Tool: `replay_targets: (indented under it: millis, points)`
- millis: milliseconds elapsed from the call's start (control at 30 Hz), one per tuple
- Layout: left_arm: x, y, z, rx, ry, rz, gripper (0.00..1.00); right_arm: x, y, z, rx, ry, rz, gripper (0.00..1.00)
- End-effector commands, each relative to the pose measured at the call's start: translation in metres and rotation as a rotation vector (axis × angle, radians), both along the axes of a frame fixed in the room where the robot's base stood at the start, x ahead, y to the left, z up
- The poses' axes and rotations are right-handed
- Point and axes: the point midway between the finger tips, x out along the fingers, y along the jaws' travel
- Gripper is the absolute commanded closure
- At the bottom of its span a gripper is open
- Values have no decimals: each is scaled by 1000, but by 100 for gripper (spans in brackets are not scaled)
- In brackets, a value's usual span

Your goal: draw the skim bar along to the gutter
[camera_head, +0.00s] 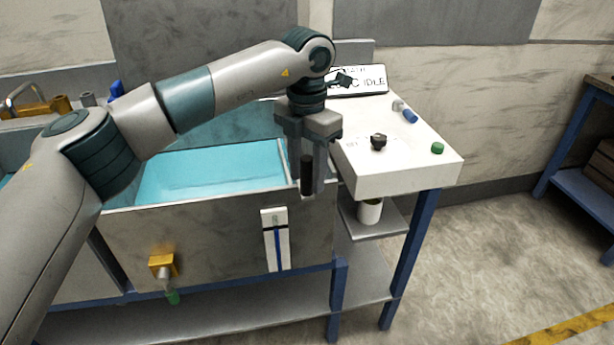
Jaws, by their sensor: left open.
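My left gripper (314,188) points down over the front right corner of the open tank (235,215), with its jaws open. A dark upright grip-like piece (307,172) shows at its fingers; I cannot tell whether they touch it. A thin pale bar (283,163) crosses the right end of the tank just left of the gripper, and looks like the skim bar. The tank holds turquoise liquid (210,170). The gutter cannot be made out clearly; the arm and gripper hide part of the tank's right end. My right gripper is not in view.
A white control panel (400,180) with a black knob (378,141), a green button (437,148) and a display (358,80) stands right of the tank. A gauge (276,240) and a valve (163,267) are on the tank front. Floor at right is clear.

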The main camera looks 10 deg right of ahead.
Motion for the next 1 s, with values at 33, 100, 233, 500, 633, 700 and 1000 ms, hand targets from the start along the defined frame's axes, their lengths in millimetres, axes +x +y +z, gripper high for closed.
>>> replay_targets:
  millis: [33,100,233,500,633,700,1000]
  points:
    - [0,0,6,0,-1,0,60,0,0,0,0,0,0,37]
    - [0,0,16,1,-3,0,60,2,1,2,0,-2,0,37]
    - [0,-1,39,-1,-3,0,60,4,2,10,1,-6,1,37]
    - [0,0,94,-1,-3,1,60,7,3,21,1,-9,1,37]
    - [0,0,120,0,-2,1,60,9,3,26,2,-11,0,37]
    - [0,0,132,-1,-3,1,60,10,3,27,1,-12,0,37]
    - [0,0,160,0,0,0,60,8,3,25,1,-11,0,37]
